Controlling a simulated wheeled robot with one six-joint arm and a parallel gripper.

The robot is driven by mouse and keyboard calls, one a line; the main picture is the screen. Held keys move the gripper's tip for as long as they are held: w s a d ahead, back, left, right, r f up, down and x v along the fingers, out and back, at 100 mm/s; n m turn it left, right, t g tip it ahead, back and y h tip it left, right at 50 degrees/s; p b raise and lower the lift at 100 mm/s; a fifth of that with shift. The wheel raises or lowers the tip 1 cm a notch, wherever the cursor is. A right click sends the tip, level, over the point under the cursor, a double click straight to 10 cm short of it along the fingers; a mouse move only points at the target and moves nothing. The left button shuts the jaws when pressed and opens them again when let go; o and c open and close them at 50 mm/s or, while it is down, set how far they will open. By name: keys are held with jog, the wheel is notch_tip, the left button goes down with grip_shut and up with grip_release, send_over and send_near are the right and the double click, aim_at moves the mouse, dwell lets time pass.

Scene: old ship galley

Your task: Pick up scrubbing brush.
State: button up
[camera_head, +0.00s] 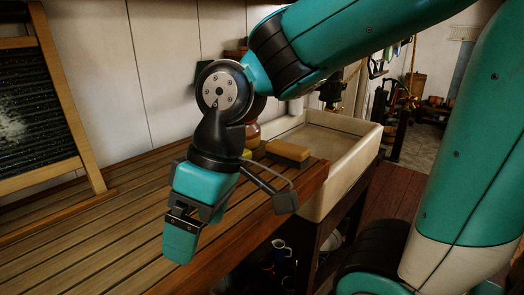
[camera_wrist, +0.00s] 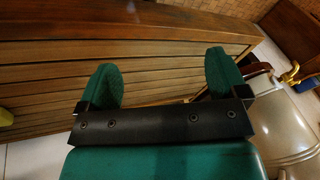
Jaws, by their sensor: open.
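The scrubbing brush (camera_head: 288,151), a tan wooden block with a dark underside, lies on the slatted wooden counter (camera_head: 110,235) beside the pale sink. My gripper (camera_head: 181,238) is in front of it and to its left in the head view, clearly apart from it, over the counter's front part. In the wrist view my gripper (camera_wrist: 163,78) is open, with two green fingers spread and nothing between them. The counter's slats (camera_wrist: 130,55) show beyond the fingers. I cannot make out the brush in the wrist view.
The pale sink (camera_head: 345,165) adjoins the counter's right end. A reddish-brown jar (camera_head: 252,132) and a small yellow thing (camera_head: 247,153) stand near the brush, partly behind my arm. A framed dark board (camera_head: 30,110) leans at the left. Much of the counter is bare.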

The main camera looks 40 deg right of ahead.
jog(key=w+d+r+m+t+p, duration=0.25)
jog(key=w+d+r, duration=0.25)
jog(key=w+d, duration=0.45)
jog(key=w+d+r+m+h+p, duration=0.1)
jog(key=d+r+p, duration=0.1)
jog(key=d, duration=0.7)
jog(key=w+d+r+h+p, duration=0.1)
jog(key=w+d+p, duration=0.1)
jog(key=d, duration=0.8)
jog(key=m+t+h+p, duration=0.1)
jog(key=h+p, duration=0.1)
jog(key=p, duration=0.2)
send_over(288, 146)
jog(key=s, duration=0.2)
notch_tip(288, 146, down, 9)
jog(key=shift+f, duration=0.15)
jog(key=p+x, duration=0.2)
jog(key=x, duration=0.3)
jog(key=shift+w+d+f, duration=0.1)
jog(key=shift+w+f, duration=0.05)
jog(key=shift+f, duration=0.3)
jog(key=shift+f, duration=0.25)
jog(key=shift+c, duration=0.2)
jog(key=c, duration=1)
